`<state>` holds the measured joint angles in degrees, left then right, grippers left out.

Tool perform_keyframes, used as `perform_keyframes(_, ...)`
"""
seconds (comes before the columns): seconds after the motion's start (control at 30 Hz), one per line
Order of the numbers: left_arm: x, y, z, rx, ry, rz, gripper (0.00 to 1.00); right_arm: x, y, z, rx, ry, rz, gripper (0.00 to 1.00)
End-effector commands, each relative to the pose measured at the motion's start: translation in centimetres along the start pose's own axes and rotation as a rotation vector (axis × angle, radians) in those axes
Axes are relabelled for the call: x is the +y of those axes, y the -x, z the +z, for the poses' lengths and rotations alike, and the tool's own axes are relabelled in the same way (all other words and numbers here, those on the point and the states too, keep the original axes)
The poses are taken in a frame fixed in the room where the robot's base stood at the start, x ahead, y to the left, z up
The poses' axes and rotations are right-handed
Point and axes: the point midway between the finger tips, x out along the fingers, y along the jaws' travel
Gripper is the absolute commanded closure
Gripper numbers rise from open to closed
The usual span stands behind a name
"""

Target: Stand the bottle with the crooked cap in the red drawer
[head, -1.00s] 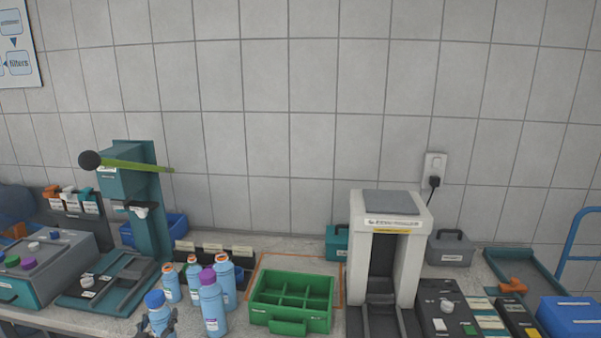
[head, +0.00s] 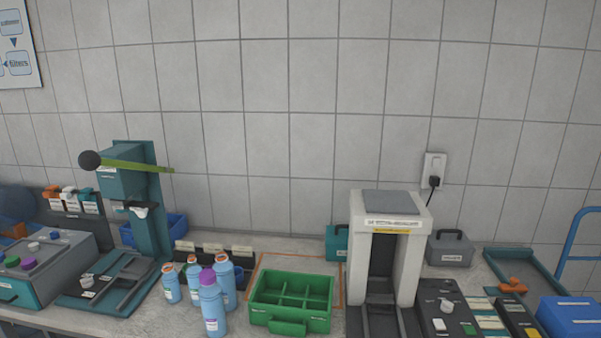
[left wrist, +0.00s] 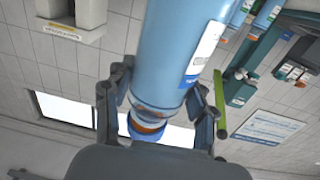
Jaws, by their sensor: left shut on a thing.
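My left gripper (left wrist: 158,112) is shut around the neck end of a light blue bottle (left wrist: 178,50) with a white label, seen in the left wrist view. Its blue cap (left wrist: 146,130) shows an orange band beneath it and looks tilted. Neither this bottle nor my left gripper shows in the head view. Several other blue bottles stand on the bench there: one with a purple cap (head: 213,308) and others with orange caps, such as the leftmost (head: 171,286). No red drawer is in view. My right gripper is not in view.
A green divided tray (head: 288,313) sits right of the bottles. A teal press stand (head: 148,215) with a green lever is at the left, beside a grey control box (head: 40,268). A white gate-shaped device (head: 408,260) stands at the right.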

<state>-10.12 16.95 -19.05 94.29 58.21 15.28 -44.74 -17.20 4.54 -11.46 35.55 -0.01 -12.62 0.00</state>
Motion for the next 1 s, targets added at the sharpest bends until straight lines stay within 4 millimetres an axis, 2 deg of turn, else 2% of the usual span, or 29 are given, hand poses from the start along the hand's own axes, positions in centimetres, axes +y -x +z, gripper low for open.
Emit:
perform_keyframes(0.03, 0.9, 1.8, -1.1, 0.002, 0.013, -0.011, 1.0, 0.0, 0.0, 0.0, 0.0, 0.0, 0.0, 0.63)
perform_keyframes(0.2, 2.4, 6.8, -5.2, 0.002, 0.007, -0.045, 1.0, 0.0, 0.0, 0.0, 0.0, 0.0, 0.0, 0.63)
perform_keyframes(0.4, 2.5, 10.7, -9.2, 0.002, 0.003, -0.09, 1.0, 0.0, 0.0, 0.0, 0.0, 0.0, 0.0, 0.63)
perform_keyframes(0.6, 2.1, 13.2, -12.1, 0.002, 0.001, -0.125, 1.0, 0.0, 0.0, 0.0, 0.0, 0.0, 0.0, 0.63)
perform_keyframes(0.87, 1.6, 15.1, -14.5, 0.003, 0.003, -0.159, 1.0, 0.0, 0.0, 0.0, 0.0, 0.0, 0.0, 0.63)
perform_keyframes(1.0, 1.6, 15.1, -13.2, 0.003, 0.001, -0.158, 1.0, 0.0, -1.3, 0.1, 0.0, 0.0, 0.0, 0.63)
